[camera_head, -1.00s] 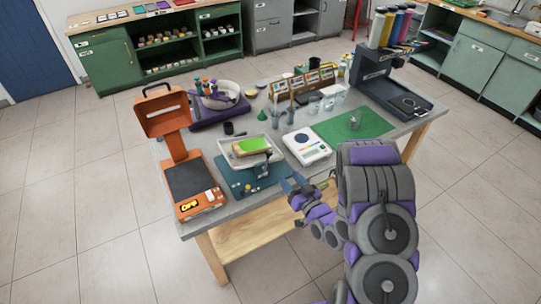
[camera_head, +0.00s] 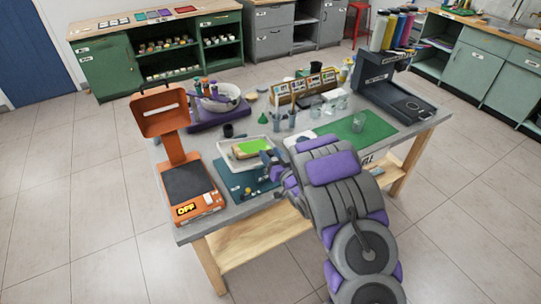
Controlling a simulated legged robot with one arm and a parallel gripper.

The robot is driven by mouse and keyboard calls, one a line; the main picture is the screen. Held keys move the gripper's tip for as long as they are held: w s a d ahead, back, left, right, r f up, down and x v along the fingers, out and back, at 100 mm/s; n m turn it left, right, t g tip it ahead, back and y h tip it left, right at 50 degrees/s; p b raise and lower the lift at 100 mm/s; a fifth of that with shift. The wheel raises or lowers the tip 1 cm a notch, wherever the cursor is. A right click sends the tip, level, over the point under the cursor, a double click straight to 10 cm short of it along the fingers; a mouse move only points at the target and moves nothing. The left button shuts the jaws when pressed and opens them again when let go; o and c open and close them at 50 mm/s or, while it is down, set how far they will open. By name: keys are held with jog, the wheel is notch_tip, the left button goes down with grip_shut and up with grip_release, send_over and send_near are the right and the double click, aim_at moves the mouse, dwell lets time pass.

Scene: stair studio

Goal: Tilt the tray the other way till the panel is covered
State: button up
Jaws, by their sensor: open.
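The white tray (camera_head: 226,152) sits above a teal mat (camera_head: 236,182) near the front of the table. A panel (camera_head: 254,145) lies in it, mostly bright green with an orange-brown strip along its near edge. Too small to tell which way the tray tilts. My gripper (camera_head: 268,158) is at the tray's right front side, with my arm reaching in from the lower right. It is open, and I cannot tell whether it touches the tray. My arm hides the tray's right front corner and part of its stand.
An orange device (camera_head: 178,150) with a dark plate stands left of the tray. A purple-based bowl machine (camera_head: 216,104) is behind it. Glassware (camera_head: 281,120) and a green mat (camera_head: 357,128) lie to the right, with a dark machine (camera_head: 392,88) beyond.

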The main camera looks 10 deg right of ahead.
jog(key=shift+w+a, duration=0.15)
jog(key=shift+w, duration=0.2)
grip_shut()
dwell(0.3)
